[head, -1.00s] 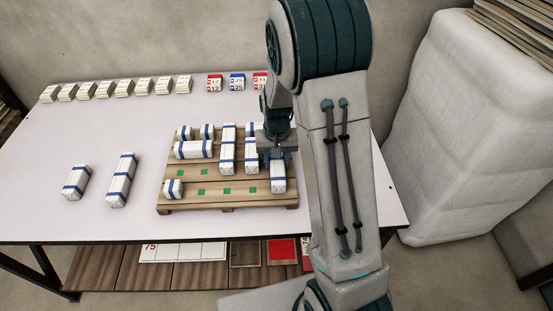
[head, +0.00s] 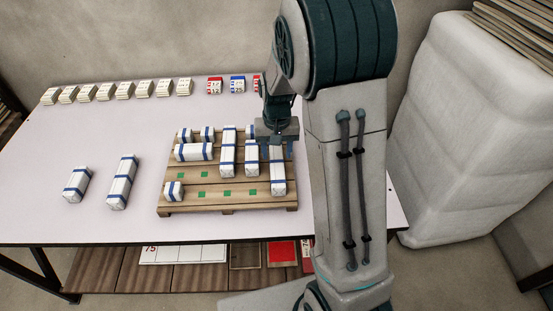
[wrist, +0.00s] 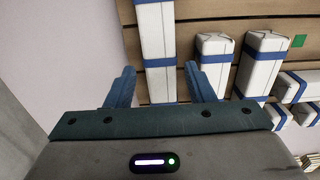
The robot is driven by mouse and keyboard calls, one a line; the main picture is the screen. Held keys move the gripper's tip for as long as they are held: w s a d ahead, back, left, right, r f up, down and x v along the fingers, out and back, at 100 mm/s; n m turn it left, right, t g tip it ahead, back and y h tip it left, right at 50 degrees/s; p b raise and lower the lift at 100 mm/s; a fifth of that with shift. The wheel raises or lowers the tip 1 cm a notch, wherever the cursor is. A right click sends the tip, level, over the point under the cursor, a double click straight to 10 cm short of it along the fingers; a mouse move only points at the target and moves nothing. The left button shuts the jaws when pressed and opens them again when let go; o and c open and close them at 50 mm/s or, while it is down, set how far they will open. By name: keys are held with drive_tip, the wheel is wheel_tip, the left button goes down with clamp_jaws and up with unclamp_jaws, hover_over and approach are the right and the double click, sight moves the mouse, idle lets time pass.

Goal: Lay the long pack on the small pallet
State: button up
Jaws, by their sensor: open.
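The small pallet (head: 228,208) is wooden and holds several white packs with blue bands; green squares mark bare spots on its slats. A long pack (head: 122,182) lies on the table left of the pallet. Another long pack (head: 278,176) lies at the pallet's right end. My gripper (head: 276,146) is open above that right end. In the wrist view, the gripper's two blue fingers (wrist: 164,87) stand apart, with a blue-banded white pack (wrist: 156,35) showing between and beyond them. The fingers do not appear to grip it. My arm hides part of the pallet's back right corner.
A shorter pack (head: 77,184) lies left of the long one on the table (head: 110,228). A row of small cream blocks (head: 124,90) and red and blue calendar blocks (head: 237,84) stand along the back edge. A large pale wrapped stack (head: 455,130) stands to the right.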

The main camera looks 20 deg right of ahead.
sight(277, 161)
wheel_tip(277, 161, up, 6)
drive_tip(key=s+r+n+t, duration=0.1)
drive_tip(key=s+r, duration=0.2)
drive_tip(key=s, duration=0.6)
drive_tip(key=s+r+n+t, duration=0.1)
drive_tip(key=s+r, duration=0.3)
drive_tip(key=s, duration=0.6)
drive_tip(key=shift+s+a+t, duration=0.15)
drive_tip(key=shift+s+t, duration=0.1)
drive_tip(key=shift+t, duration=0.05)
